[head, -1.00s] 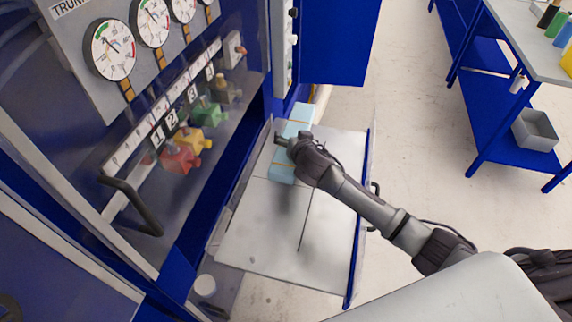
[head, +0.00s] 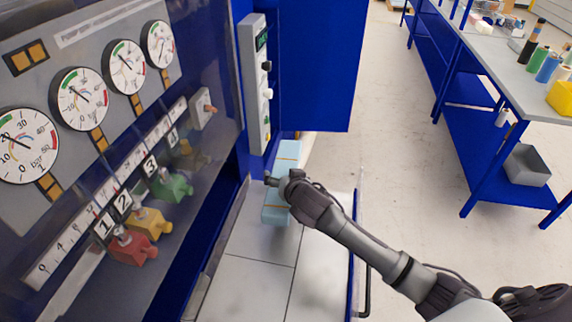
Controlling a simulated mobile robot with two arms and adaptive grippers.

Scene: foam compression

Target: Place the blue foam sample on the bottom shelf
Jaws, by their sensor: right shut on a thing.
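The light blue foam sample (head: 277,210) is a long block with thin orange lines across it. It is at the centre of the head view, over the far part of a pale grey shelf (head: 255,245). My right gripper (head: 272,184) is shut on the foam sample around its middle and covers part of it. I cannot tell whether the sample touches the shelf. My left gripper is not in view.
A panel with gauges (head: 82,98) and coloured valves (head: 150,222) stands on the left. An open blue door (head: 318,60) is behind the sample. A blue workbench (head: 480,130) with bottles and a grey bin (head: 526,166) is on the right, with clear floor between.

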